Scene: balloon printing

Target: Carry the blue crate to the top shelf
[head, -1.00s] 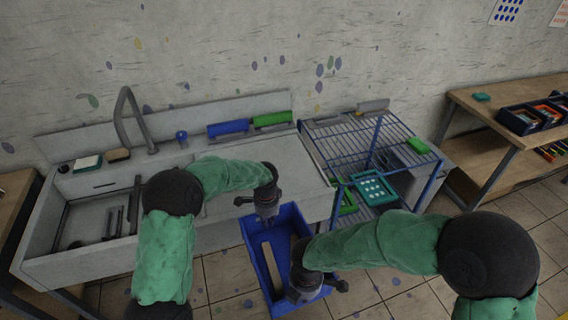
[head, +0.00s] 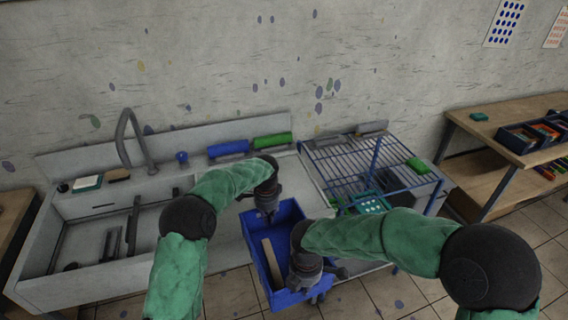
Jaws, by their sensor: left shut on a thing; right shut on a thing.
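The blue crate (head: 291,213) hangs in front of the sink counter, between my two grippers, with a long light brown piece (head: 272,262) inside it. My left gripper (head: 267,214) is shut on its far left rim. My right gripper (head: 312,284) is shut on its near right side, and my forearm hides part of that side. A blue wire rack (head: 350,165) with a grid top shelf stands to the right. A wooden shelf unit (head: 512,104) stands farther right; which one the task's top shelf is, I cannot tell.
The sink (head: 85,245) is at the left. Blue (head: 229,149) and green (head: 272,141) rollers lie along the counter's back. A green block (head: 417,165) sits on the rack's right side, and a teal tray (head: 370,204) is lower down. Dark bins (head: 524,138) stand on the wooden unit.

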